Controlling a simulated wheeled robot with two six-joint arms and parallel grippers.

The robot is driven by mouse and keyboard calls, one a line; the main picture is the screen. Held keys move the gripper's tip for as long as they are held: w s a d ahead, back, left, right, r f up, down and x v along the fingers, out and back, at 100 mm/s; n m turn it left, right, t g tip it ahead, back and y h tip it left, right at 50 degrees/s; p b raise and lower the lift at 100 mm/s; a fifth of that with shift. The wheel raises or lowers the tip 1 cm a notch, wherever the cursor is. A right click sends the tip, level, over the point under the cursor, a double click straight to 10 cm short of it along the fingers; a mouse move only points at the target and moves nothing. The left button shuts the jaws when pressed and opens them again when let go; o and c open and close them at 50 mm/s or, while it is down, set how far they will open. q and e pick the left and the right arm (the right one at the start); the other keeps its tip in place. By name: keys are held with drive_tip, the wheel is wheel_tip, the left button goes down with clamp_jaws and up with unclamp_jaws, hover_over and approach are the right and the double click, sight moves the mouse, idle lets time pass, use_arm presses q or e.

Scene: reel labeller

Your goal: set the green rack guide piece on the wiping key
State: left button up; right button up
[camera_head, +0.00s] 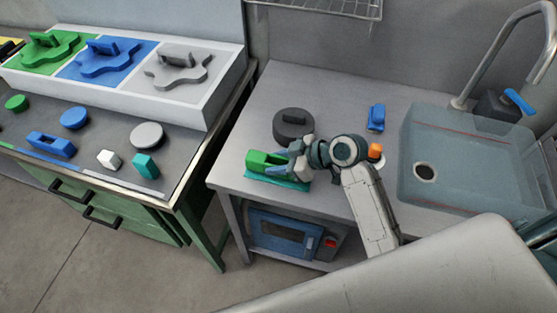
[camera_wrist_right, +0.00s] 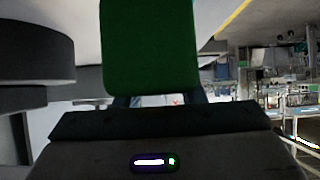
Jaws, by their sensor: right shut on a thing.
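The green rack guide piece (camera_head: 262,160) is a green block with a slot, low over the front left of the grey counter. My right gripper (camera_head: 280,164) is shut on it from the right. The piece also shows as a dark green block (camera_wrist_right: 150,45) at the jaws in the right wrist view. Under it lies a flat teal pad (camera_head: 296,184); I cannot tell whether piece and pad touch. No thing is clearly marked as the wiping key, so I cannot tell which it is. My left gripper is not in view.
A dark round reel-like thing (camera_head: 293,124) stands close behind the piece. A blue item (camera_head: 376,118) and a sink (camera_head: 460,160) are to the right. The left bench carries a white tray (camera_head: 205,112) with green, blue and grey shapes, plus several loose pieces. A gap separates bench and counter.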

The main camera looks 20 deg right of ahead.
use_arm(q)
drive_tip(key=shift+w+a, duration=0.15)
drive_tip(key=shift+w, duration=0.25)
use_arm(e)
drive_tip(key=o, duration=1.1)
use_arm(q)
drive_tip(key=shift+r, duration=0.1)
use_arm(e)
drive_tip(key=shift+r, duration=0.15)
drive_tip(key=shift+r+p, duration=0.35)
drive_tip(key=shift+r, duration=0.05)
drive_tip(key=shift+s+d+r, duration=0.1)
drive_tip(key=shift+d+r, duration=0.05)
drive_tip(key=shift+r, duration=0.05)
drive_tip(key=b+v, duration=0.2)
drive_tip(key=v, duration=0.7)
drive_tip(key=shift+f, duration=0.1)
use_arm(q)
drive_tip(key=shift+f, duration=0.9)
use_arm(e)
drive_tip(key=shift+v, duration=1.35)
